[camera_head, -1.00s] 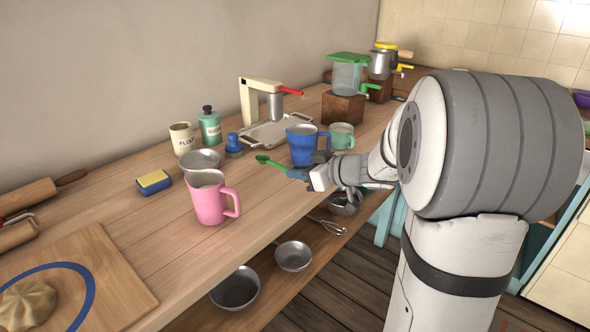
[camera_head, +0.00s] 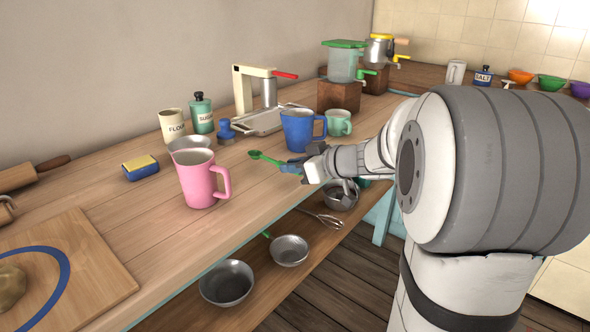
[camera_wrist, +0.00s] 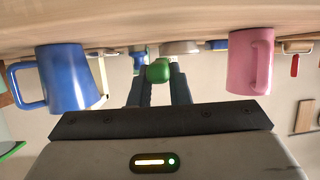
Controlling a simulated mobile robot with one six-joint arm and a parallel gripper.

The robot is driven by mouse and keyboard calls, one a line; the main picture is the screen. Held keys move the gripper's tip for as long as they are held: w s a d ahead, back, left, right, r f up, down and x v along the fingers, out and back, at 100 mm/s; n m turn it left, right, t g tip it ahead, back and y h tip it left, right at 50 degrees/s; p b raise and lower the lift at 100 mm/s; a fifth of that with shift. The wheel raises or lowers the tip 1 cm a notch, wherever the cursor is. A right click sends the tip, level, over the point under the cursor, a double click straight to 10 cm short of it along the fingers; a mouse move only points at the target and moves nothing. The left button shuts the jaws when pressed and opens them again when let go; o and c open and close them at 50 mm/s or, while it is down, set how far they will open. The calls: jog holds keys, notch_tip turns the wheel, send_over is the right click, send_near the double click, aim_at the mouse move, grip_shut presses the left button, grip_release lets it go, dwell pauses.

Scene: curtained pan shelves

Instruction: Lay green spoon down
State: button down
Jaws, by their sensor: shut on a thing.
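The green spoon (camera_head: 266,158) is in my gripper (camera_head: 290,167), its bowl pointing left over the wooden counter (camera_head: 150,235). My gripper is shut on it, low over the counter's front part, between the pink mug and the blue mug. In the wrist view the spoon's green end (camera_wrist: 159,71) shows between my two dark fingers (camera_wrist: 160,90). I cannot tell whether the spoon touches the counter.
The pink mug (camera_head: 200,180) stands to the left of the spoon and the blue mug (camera_head: 298,132) behind to the right. A yellow and blue sponge (camera_head: 141,167) lies further left. Metal bowls (camera_head: 228,282) and a whisk (camera_head: 322,217) sit on the lower shelf. Bare counter lies around the spoon.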

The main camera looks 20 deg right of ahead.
jog(key=shift+f+b, duration=1.45)
jog(key=shift+b, duration=0.3)
jog(key=c, duration=1.7)
grip_release()
jog(key=shift+o, duration=0.5)
jog(key=o, duration=0.5)
jog(key=v, duration=0.7)
jog(key=shift+s+d+r, duration=0.15)
jog(key=shift+s, duration=0.15)
